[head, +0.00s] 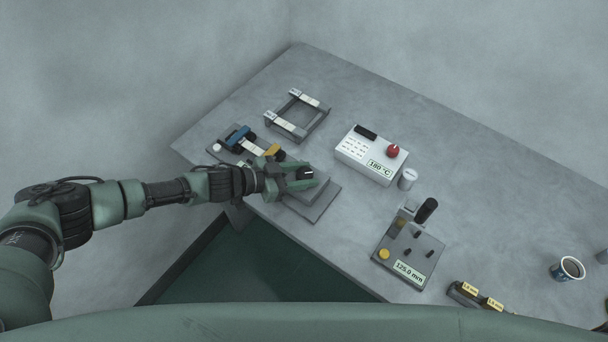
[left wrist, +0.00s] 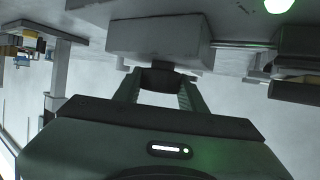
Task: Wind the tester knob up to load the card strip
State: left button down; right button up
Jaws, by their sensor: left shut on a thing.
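The tester (head: 315,204) is a grey device at the near left edge of the table, with a dark knob (head: 306,173) bearing a white mark. A pale card strip (head: 254,146) spans between a blue clamp (head: 236,136) and a yellow clamp (head: 272,152) on it. My left gripper (head: 307,179) reaches in from the left and is shut on the knob, with a finger on either side. In the left wrist view the fingers (left wrist: 160,88) close around a dark part, mostly hidden. My right gripper is out of view.
A grey frame (head: 318,124) stands behind the tester. A white heater box (head: 366,163) reading 180 °C with a red knob (head: 393,150) is to the right. A gauge (head: 395,254) reading 125.0 mm and a cup (head: 567,269) lie further right. Table between is clear.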

pick_arm(q)
jog(key=shift+w, duration=0.1)
dwell(0.3)
jog(key=c, duration=0.8)
grip_release()
jog(key=shift+a, duration=0.1)
jog(key=b+v, duration=0.1)
jog(key=v, duration=0.6)
jog(key=shift+a+r, duration=0.15)
jog(key=shift+a, duration=0.1)
